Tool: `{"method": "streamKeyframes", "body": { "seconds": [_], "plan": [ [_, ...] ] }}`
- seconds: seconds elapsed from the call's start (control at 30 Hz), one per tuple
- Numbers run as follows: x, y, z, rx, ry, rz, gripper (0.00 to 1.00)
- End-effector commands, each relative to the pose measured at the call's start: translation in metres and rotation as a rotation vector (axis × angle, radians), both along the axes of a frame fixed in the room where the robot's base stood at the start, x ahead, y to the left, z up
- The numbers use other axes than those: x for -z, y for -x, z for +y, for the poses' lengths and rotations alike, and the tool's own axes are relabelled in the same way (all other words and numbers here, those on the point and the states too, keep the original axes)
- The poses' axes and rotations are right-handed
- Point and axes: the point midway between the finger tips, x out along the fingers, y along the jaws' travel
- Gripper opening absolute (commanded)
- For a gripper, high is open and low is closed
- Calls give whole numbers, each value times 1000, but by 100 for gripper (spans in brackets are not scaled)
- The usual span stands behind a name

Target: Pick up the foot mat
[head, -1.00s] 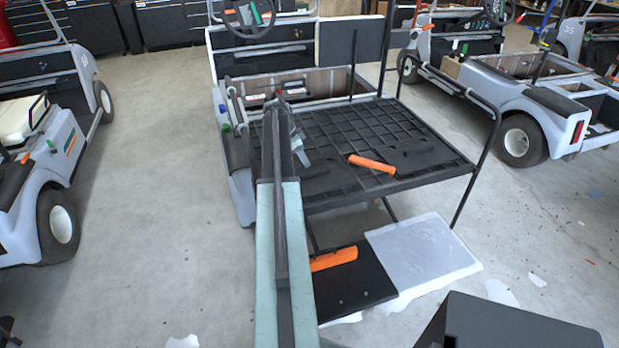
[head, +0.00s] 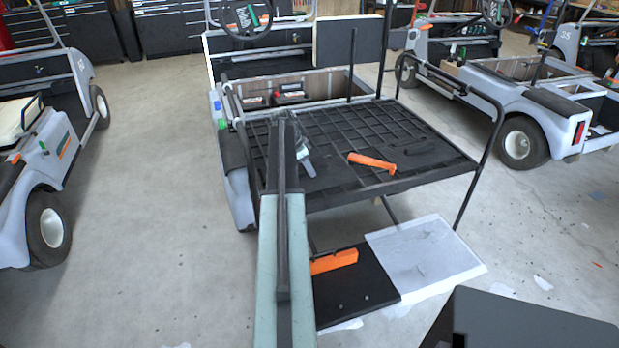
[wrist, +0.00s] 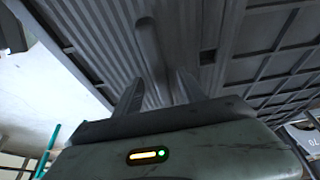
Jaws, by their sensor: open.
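In the head view my arm reaches over the black slatted rear deck (head: 390,130) of the middle cart. My gripper (head: 304,160) is partly hidden at its end. In the wrist view my gripper (wrist: 160,90) has its two fingers apart. A ribbed dark grey surface (wrist: 95,35) with a rounded bar lies beyond them. I cannot tell whether this ribbed surface is the foot mat, or whether the fingers touch it. A flat black panel (head: 365,290) with an orange piece lies low below the deck. I cannot name any of these as the mat for sure.
An orange piece (head: 372,161) lies on the deck. A pale grey sheet (head: 425,255) lies beside the black panel. Other carts stand left (head: 45,180) and right (head: 520,110). The floor between the left and middle carts is clear.

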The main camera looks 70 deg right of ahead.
Motion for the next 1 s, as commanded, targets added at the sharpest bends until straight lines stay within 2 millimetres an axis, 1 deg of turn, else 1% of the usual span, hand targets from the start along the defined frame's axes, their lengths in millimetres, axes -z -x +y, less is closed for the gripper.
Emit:
{"method": "streamKeyframes", "body": {
  "seconds": [0.33,0.6,0.63,0.67,0.7,0.77,0.8,1.0],
  "plan": [
    [5,1,0,1,0,0,47],
    [5,1,0,1,0,0,47],
    [5,1,0,1,0,0,42],
    [5,1,0,1,0,0,33],
    [5,1,0,1,0,0,22],
    [5,1,0,1,0,0,6],
    [5,1,0,1,0,0,0],
    [5,2,-1,2,0,0,0]
  ]
}}
